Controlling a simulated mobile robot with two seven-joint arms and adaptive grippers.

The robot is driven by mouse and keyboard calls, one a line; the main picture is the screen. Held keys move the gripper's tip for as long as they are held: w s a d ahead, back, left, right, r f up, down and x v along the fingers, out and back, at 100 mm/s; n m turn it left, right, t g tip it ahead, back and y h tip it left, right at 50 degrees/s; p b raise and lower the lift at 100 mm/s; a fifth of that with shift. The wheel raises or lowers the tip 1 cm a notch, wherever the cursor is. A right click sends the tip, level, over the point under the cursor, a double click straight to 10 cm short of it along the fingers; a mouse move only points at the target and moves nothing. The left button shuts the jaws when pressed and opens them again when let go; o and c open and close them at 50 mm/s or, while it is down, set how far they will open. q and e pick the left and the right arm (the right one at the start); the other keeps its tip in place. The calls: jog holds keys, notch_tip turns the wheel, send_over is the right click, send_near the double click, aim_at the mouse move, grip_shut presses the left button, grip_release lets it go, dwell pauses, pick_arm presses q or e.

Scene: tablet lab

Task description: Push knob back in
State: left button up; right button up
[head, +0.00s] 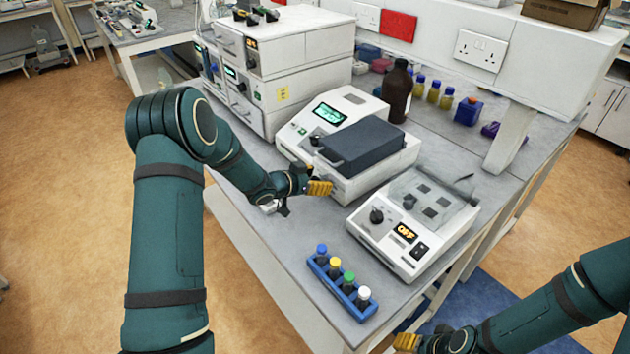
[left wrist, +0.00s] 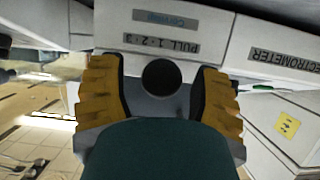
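A dark round knob (left wrist: 161,77) sits between the two yellow-padded fingers of my left gripper (left wrist: 160,95) in the left wrist view. A gap shows on each side of it, so the gripper is open around it and not gripping. Behind the knob is a pale front panel (left wrist: 215,40) with an upside-down "PULL 1-2-3" label (left wrist: 166,46). In the head view my left gripper (head: 319,187) is at the front of the white instrument with a dark lid (head: 372,147), and hides the knob. My right gripper (head: 405,342) shows only partly at the bottom edge.
A white device with an "OFF" display (head: 405,232) stands to the right. A blue rack of capped vials (head: 341,290) lies near the bench's front edge. Stacked white instruments (head: 285,60) stand on the left. A brown bottle (head: 397,92) stands behind.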

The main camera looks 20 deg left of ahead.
pick_arm(q)
jog(key=shift+s+a, duration=0.1)
jog(key=v, duration=1.2)
dwell(0.4)
